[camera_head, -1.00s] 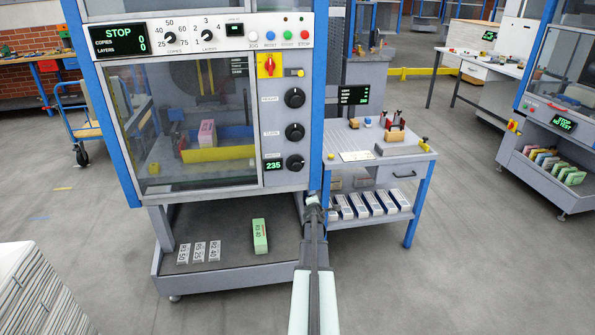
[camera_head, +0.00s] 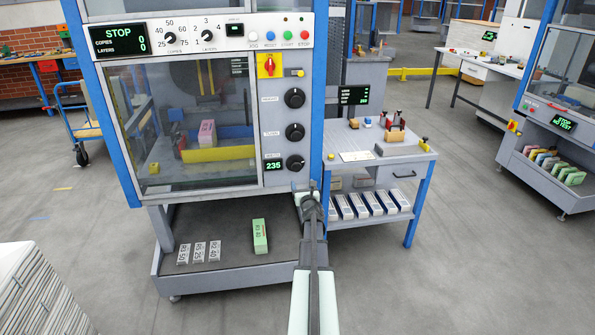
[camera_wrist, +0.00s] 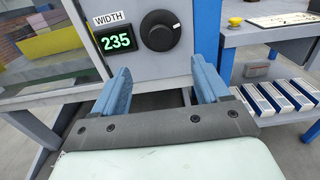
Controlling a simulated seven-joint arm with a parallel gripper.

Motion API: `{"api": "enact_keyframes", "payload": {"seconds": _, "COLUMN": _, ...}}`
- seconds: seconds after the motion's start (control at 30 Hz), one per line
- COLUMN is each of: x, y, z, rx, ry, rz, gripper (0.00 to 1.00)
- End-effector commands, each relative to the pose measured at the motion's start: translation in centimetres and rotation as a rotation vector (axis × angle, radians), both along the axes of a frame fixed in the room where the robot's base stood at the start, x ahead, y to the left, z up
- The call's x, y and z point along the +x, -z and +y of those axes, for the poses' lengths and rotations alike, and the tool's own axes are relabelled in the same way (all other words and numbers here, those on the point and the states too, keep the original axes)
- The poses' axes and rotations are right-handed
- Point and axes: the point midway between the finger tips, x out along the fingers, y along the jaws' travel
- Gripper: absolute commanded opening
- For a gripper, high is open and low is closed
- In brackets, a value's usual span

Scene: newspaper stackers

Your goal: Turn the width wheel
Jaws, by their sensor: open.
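The width wheel (camera_head: 295,163) is a round black knob, lowest of three knobs on the grey panel, right of a green display (camera_head: 273,165) reading 235. In the wrist view the wheel (camera_wrist: 160,30) is at the upper middle, beside the display (camera_wrist: 117,40) under a WIDTH label. My gripper (camera_head: 306,194) is below the wheel in the head view, apart from it. In the wrist view its two blue fingers (camera_wrist: 160,86) are spread, with nothing between them, and their tips point toward the panel below the wheel.
Two more black knobs (camera_head: 294,98) (camera_head: 294,132) are above the wheel. A red switch (camera_head: 270,66) is higher up. A blue machine post (camera_wrist: 228,35) is close on the right, then a side table (camera_head: 400,150) with boxes below. Free space lies before the panel.

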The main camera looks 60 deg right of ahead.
Motion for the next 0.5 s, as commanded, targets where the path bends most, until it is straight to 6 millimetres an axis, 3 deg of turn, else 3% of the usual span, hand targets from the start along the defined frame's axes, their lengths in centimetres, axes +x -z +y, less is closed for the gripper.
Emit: {"api": "enact_keyframes", "payload": {"seconds": 0.5, "x": 5.5, "y": 0.1, "z": -5.5, "rx": 0.003, "ry": 0.0, "rz": -0.001, "gripper": 0.75}}
